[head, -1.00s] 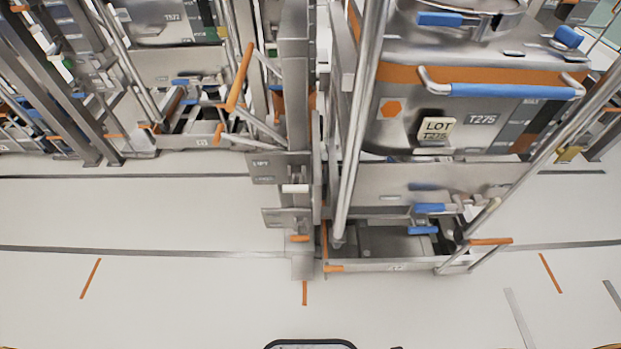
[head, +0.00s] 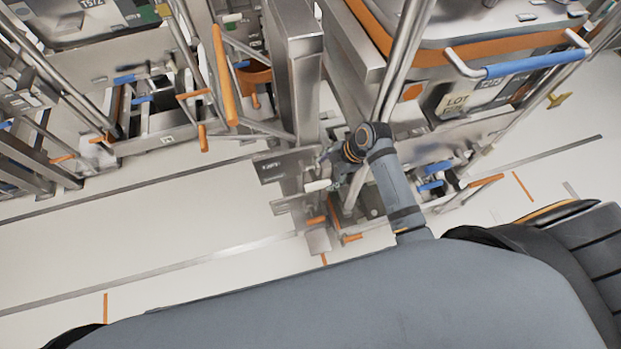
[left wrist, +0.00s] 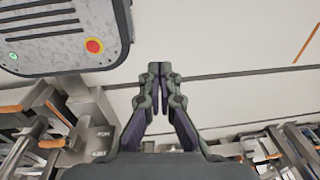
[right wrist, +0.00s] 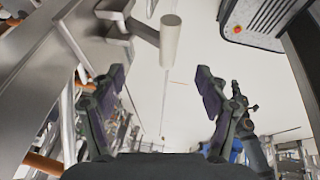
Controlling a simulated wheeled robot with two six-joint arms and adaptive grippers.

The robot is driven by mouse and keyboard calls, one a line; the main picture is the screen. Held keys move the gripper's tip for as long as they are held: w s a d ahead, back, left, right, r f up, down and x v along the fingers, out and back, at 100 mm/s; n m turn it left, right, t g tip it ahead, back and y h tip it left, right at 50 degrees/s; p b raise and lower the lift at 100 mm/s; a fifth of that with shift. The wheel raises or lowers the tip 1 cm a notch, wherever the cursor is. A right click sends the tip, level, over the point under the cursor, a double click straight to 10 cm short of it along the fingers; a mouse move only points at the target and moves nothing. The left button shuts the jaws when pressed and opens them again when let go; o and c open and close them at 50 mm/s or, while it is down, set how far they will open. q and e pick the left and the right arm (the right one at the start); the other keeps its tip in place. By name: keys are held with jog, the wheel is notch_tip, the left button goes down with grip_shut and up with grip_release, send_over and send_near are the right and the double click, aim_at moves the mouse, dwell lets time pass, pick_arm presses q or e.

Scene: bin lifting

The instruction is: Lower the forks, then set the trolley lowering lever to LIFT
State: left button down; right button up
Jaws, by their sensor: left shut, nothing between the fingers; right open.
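The trolley's steel column (head: 293,85) stands in the middle of the head view, with a label plate (head: 285,167) low on it. A lever with a white grip (head: 318,185) sticks out just below the plate. In the right wrist view this white grip (right wrist: 170,42) lies ahead, between the lines of the fingers and beyond their tips. My right gripper (head: 330,163) is open beside the lever, and it shows in the right wrist view (right wrist: 162,80); nothing is clasped. My left gripper (left wrist: 158,70) is shut and empty over bare floor. The forks are not clearly seen.
A steel bin with a blue handle (head: 535,62) and a LOT tag (head: 457,101) stands right of the column. A long orange handle (head: 223,75) leans left of it. More racks (head: 60,120) fill the far left. The floor (head: 130,235) in front is clear.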

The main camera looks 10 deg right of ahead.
aim_at(315, 182)
jog(key=x, duration=0.9)
jog(key=shift+a+f, duration=0.15)
jog(key=shift+c, duration=0.4)
grip_shut()
